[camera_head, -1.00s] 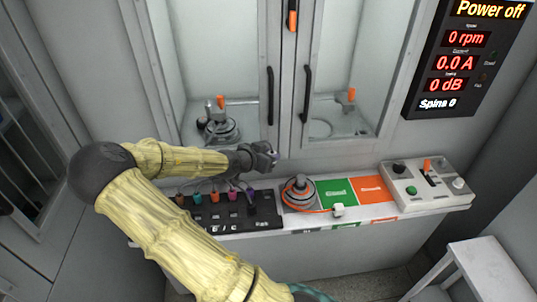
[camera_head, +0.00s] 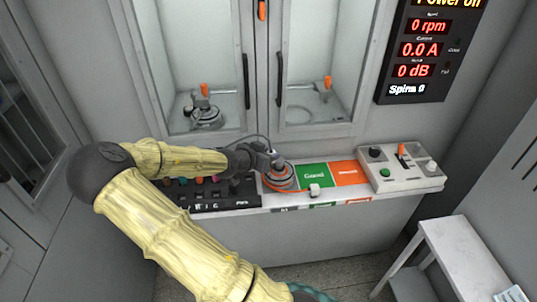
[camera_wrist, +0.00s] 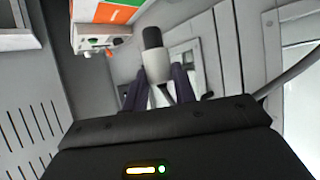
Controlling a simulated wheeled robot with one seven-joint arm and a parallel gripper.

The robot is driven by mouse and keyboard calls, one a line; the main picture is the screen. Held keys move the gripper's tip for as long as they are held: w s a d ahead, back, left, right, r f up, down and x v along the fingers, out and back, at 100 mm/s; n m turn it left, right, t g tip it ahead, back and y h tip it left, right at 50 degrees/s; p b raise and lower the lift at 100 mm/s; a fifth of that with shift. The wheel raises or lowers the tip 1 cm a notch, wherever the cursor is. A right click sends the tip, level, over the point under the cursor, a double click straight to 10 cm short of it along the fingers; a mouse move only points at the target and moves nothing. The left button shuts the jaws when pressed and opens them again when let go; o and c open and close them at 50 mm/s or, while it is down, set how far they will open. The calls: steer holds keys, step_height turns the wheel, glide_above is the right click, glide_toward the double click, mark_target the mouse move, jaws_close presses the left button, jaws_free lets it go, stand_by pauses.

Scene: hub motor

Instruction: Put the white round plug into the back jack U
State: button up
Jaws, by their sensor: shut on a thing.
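My gripper (camera_wrist: 157,82) shows its two dark fingers in the wrist view, shut on a white round plug (camera_wrist: 156,65) with a black end pointing away from the fingers. In the head view my gripper (camera_head: 266,156) is above the counter, just behind and left of the round grey motor (camera_head: 279,176) with the orange cable. The plug is too small to make out there. The black jack panel (camera_head: 222,203) lies to the left, with several coloured plugs along its back part. My forearm covers some of them, and I cannot tell which jack is U.
A green and orange mat (camera_head: 316,174) lies right of the motor, with a small white connector (camera_head: 314,190) at its front edge. A control box (camera_head: 400,168) with a lever stands at the right end. Glass cabinet doors (camera_head: 319,60) rise behind.

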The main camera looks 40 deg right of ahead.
steer(key=w+a+f+n+t+y, duration=0.5)
steer(key=w+a+f+n+t, duration=0.3)
steer(key=a+f, duration=0.35)
steer(key=a+f+n+t+y, duration=0.1)
steer(key=a+f+n+y, duration=0.3)
steer(key=a, duration=0.5)
steer(key=a+f+n+y, duration=0.3)
steer(key=a+f+n, duration=0.1)
steer(key=a, duration=0.4)
step_height(320, 180, down, 10)
steer(key=b, duration=1)
steer(key=shift+w+r+m, duration=0.25)
steer(key=shift+w+m, duration=0.05)
steer(key=shift+w, duration=0.15)
steer(key=shift+s+d, duration=0.1)
steer(key=shift+d, duration=0.05)
